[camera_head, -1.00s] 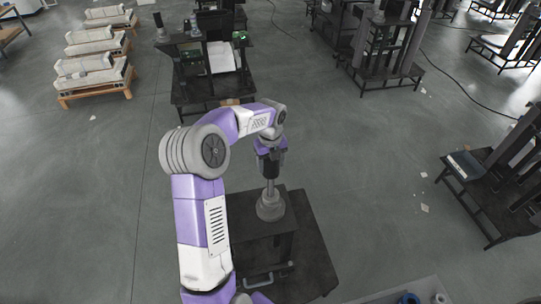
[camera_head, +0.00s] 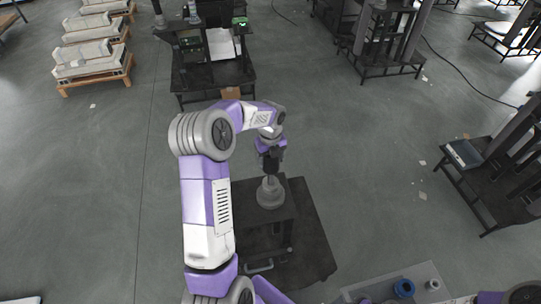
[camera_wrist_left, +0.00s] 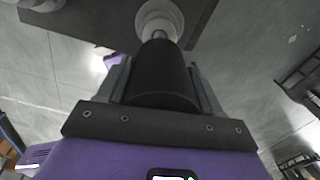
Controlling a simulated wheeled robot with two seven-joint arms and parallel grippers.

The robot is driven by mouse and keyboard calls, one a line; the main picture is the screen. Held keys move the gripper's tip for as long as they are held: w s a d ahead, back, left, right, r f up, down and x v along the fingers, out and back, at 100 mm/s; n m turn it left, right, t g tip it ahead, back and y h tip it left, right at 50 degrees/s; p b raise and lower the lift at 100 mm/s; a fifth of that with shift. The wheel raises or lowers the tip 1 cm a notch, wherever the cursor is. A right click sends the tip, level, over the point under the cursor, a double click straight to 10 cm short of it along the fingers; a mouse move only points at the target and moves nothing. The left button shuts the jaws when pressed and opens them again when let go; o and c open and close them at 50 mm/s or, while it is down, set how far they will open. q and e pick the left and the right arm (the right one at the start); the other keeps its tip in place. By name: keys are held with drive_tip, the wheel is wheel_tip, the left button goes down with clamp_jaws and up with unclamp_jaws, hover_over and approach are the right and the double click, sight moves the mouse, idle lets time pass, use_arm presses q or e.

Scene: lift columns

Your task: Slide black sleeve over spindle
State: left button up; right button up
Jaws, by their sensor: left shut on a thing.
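The black sleeve (camera_wrist_left: 160,75) is clamped between the fingers of my left gripper (camera_wrist_left: 162,85) in the left wrist view. In the head view the sleeve (camera_head: 271,163) hangs upright below my left gripper (camera_head: 270,150), over the grey spindle (camera_head: 270,193). The spindle has a wide stepped base and stands on a dark stand. In the left wrist view, a short bit of the spindle (camera_wrist_left: 160,20) shows beyond the sleeve's far end, in line with it. The sleeve seems to be around the shaft, but its inside is hidden. My right gripper is out of view.
The dark stand (camera_head: 312,235) has a handle at its front. A grey surface at the bottom right carries a blue ring (camera_head: 404,288) and a small white part (camera_head: 433,284). A black rack (camera_head: 500,165) stands at right. Open floor lies around the stand.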

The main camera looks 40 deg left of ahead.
sight(270, 176)
use_arm(q)
drive_tip(key=shift+f, duration=0.75)
drive_tip(key=shift+f+b, duration=0.65)
drive_tip(key=shift+f, duration=0.55)
drive_tip(key=shift+f+b, duration=1.55)
drive_tip(key=shift+f, duration=0.5)
drive_tip(key=shift+s+d+f+b, duration=0.1)
drive_tip(key=shift+s+f+b, duration=0.2)
drive_tip(key=shift+f, duration=0.25)
drive_tip(key=o, duration=1.6)
drive_tip(key=shift+s+f, duration=0.1)
drive_tip(key=shift+r, duration=0.5)
drive_tip(key=r, duration=0.7)
drive_tip(key=shift+w+r, duration=0.35)
drive_tip(key=shift+r, duration=0.05)
